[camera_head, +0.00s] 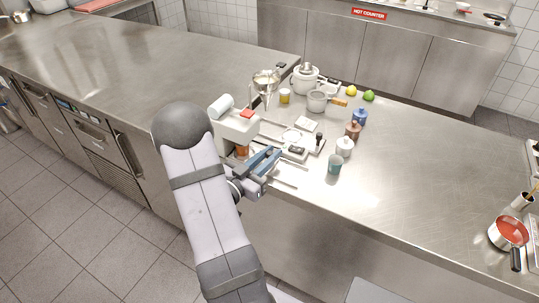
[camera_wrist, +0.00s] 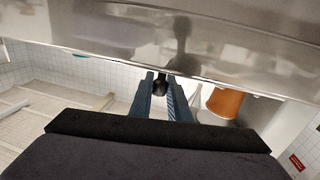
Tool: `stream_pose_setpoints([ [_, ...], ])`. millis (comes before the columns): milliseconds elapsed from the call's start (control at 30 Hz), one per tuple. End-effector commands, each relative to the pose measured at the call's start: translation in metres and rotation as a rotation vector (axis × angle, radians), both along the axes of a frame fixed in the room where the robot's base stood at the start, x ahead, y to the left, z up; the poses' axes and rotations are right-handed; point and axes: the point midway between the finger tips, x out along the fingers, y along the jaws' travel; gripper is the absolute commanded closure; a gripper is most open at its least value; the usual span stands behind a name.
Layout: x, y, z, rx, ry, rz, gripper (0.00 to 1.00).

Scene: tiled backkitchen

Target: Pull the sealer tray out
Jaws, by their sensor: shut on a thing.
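The white sealer (camera_head: 237,124), with a roll on top, stands at the counter's left-front part. An orange cup (camera_head: 242,150) sits low at its front, partly behind my arm; the cup also shows in the wrist view (camera_wrist: 225,102). My gripper (camera_head: 274,154) is low over the counter, just right of the sealer. In the wrist view my gripper (camera_wrist: 161,88) has its two blue-grey fingers closed on a small dark knob (camera_wrist: 161,79). The knob looks like the sealer tray's handle. The tray itself is mostly hidden, so how far out it is I cannot tell.
A blue-grey cup (camera_head: 335,164), white jar (camera_head: 345,147), brown bottle (camera_head: 353,130) and blue bottle (camera_head: 360,117) stand right of my gripper.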

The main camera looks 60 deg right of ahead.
Motion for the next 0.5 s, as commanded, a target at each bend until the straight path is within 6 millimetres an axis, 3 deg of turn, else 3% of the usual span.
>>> stream_pose_setpoints([
  [133, -0.018, -0.001, 0.000, -0.001, 0.005, -0.006, 1.00],
  [300, -0.061, -0.001, 0.002, 0.000, 0.011, -0.011, 1.00],
  [500, -0.092, -0.001, 0.003, -0.002, 0.008, -0.006, 1.00],
])
